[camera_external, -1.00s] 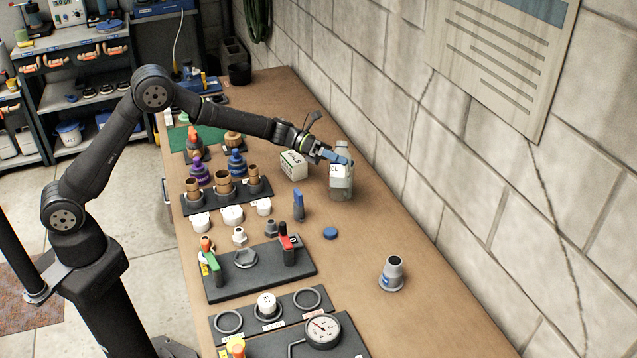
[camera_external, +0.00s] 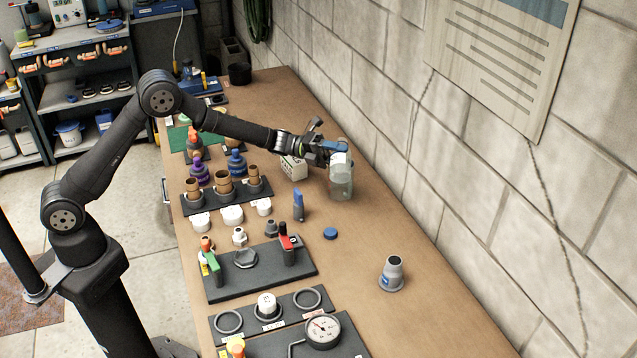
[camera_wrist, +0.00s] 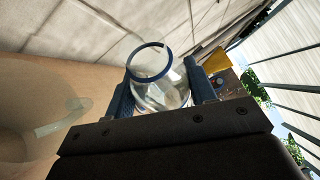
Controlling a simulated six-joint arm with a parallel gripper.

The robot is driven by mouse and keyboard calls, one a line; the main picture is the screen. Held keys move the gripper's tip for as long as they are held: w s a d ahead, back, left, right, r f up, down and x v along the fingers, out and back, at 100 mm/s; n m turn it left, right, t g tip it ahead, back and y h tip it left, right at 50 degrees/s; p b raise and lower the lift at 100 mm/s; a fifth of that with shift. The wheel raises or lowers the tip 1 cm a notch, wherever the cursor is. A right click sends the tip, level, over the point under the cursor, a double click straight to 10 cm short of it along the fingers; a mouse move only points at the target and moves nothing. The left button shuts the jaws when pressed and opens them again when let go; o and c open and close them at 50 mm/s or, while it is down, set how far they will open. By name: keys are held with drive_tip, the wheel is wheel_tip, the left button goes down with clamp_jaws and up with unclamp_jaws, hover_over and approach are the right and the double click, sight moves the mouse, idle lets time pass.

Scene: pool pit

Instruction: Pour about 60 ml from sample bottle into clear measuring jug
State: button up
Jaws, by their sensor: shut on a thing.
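My gripper (camera_external: 336,147) is shut on the sample bottle (camera_external: 340,158), a clear bottle with a pale label. In the wrist view the blue fingers stand on both sides of the bottle (camera_wrist: 160,85), and its open mouth with a blue rim faces up in the picture. In the outside view the bottle overlaps the upper part of the clear measuring jug (camera_external: 341,186), which stands on the bench near the wall. The jug also shows in the wrist view (camera_wrist: 28,105), at the left and apart from the bottle's mouth. I cannot make out the liquid level in either.
A white labelled box (camera_external: 294,168) stands just left of the jug. A blue cap (camera_external: 330,233) and a grey fitting (camera_external: 391,273) lie nearer on the wooden bench. Racks with several fittings fill the left side. The block wall runs close on the right.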

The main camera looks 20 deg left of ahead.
drive_tip(key=shift+w+a+r+n, duration=0.1)
drive_tip(key=shift+w+r+n, duration=0.15)
drive_tip(key=shift+n, duration=0.15)
drive_tip(key=shift+r+n+h, duration=0.25)
drive_tip(key=shift+n+h, duration=0.35)
drive_tip(key=shift+n, duration=0.1)
drive_tip(key=shift+s, duration=0.3)
drive_tip(key=shift+s+r+n+t, duration=0.1)
drive_tip(key=shift+r+n+t, duration=0.15)
drive_tip(key=shift+n, duration=0.25)
drive_tip(key=shift+s+n+t, duration=0.2)
drive_tip(key=shift+n+t, duration=0.05)
drive_tip(key=shift+n, duration=0.05)
idle(0.3)
drive_tip(key=shift+s+r+h, duration=0.1)
drive_tip(key=shift+s+h, duration=0.05)
drive_tip(key=shift+h, duration=0.15)
drive_tip(key=shift+s, duration=0.1)
drive_tip(key=shift+r+n, duration=0.15)
drive_tip(key=shift+n, duration=0.35)
